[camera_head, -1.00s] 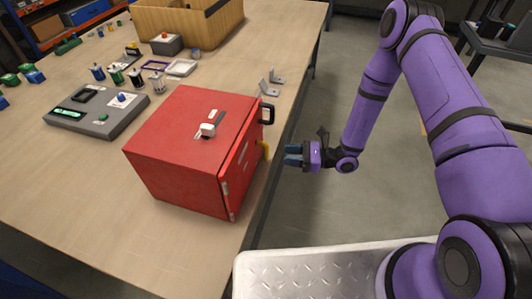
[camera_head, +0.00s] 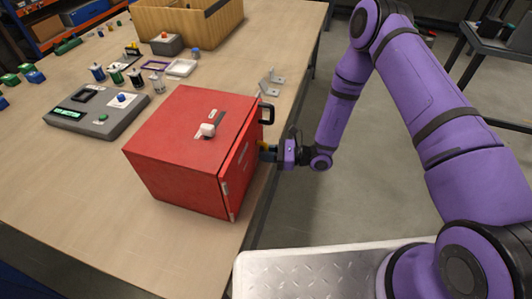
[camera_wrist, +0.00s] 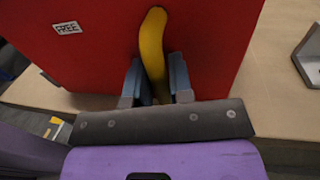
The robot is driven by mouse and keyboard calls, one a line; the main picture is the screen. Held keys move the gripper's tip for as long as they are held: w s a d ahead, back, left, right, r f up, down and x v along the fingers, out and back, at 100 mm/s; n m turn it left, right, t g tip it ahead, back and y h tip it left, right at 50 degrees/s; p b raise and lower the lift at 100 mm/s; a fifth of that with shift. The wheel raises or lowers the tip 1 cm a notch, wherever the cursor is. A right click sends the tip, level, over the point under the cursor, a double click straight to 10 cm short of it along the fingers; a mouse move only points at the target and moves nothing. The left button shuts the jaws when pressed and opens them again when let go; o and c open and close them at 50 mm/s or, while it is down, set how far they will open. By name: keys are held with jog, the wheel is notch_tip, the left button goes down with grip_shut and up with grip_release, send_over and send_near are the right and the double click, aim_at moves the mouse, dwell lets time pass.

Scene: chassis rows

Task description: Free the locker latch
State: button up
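The red locker (camera_head: 185,150) stands on the wooden table, its door facing right towards my arm. My gripper (camera_head: 268,151) is at the door, below the black handle (camera_head: 267,113). In the wrist view its two blue-grey fingers (camera_wrist: 155,82) stand on either side of the lever's lower part. A gap seems to show between the lever and the fingers, so they look open around it. The fingertips' contact with the door is hidden.
A grey device with a screen (camera_head: 98,110) and small bottles lie left of the locker. Metal brackets (camera_head: 271,82) lie behind it near the table's edge. A wooden crate (camera_head: 190,20) stands farther back. The floor right of the table is free around my arm.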

aim_at(251, 150)
grip_shut()
